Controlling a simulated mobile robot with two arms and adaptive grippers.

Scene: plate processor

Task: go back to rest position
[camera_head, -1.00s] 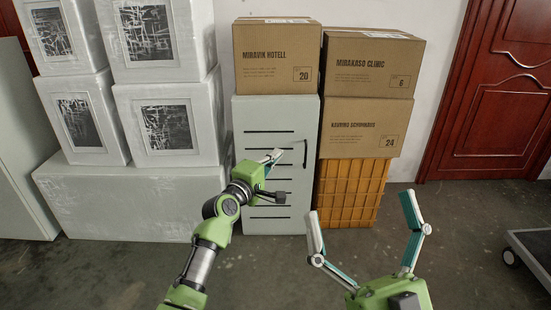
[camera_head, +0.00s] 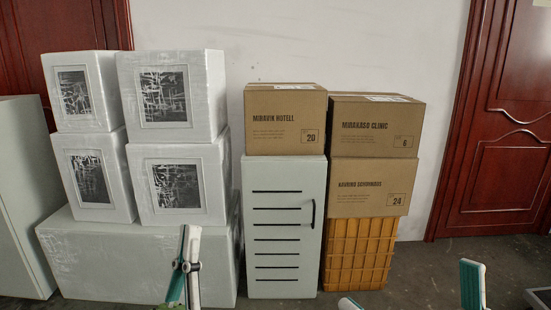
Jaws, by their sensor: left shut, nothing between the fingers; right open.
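My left gripper (camera_head: 187,262) is at the lower left of the head view, in front of the wrapped white boxes. Its white and teal fingers point up, close together, with nothing between them. My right gripper (camera_head: 409,284) is at the bottom edge, right of the middle. Its two fingers stand wide apart and hold nothing. Only the upper parts of the fingers show, and both arms are out of the picture.
A grey cabinet (camera_head: 284,230) with a closed slatted door carries a cardboard box (camera_head: 286,120). Beside it, an orange crate (camera_head: 355,256) carries two stacked cartons (camera_head: 372,187). Wrapped white boxes (camera_head: 140,262) stand left. A red door (camera_head: 500,150) is right, with bare floor (camera_head: 425,265) before it.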

